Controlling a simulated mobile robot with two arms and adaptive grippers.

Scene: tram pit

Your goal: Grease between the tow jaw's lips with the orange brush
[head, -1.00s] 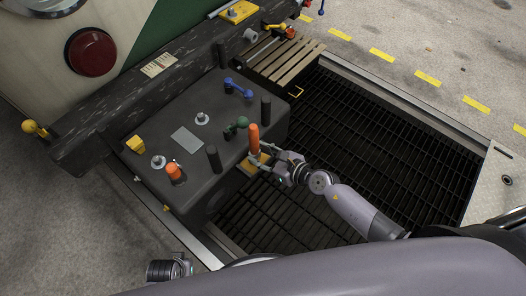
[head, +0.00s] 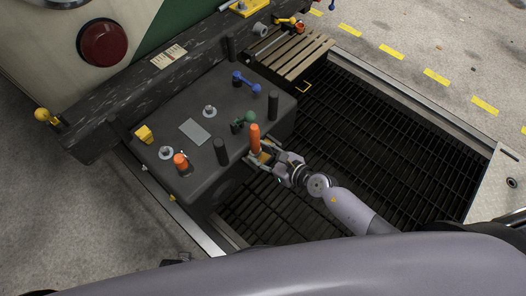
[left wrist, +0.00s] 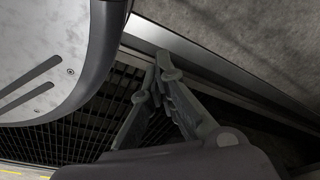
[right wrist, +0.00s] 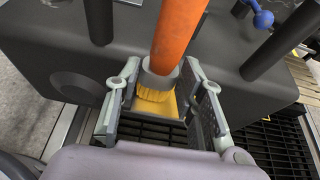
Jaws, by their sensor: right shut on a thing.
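The orange brush (head: 254,138) is upright at the near right edge of the dark box-shaped coupler body (head: 225,115). The jaw's lips cannot be made out clearly. My left gripper (left wrist: 158,78) is low beside the pit edge, fingertips together and empty.
Posts stand on the body, with a blue handle (head: 244,83), a green knob (head: 243,121) and an orange knob (head: 180,160). A slatted wooden platform (head: 293,55) lies behind. A dark grating (head: 365,130) covers the pit at right.

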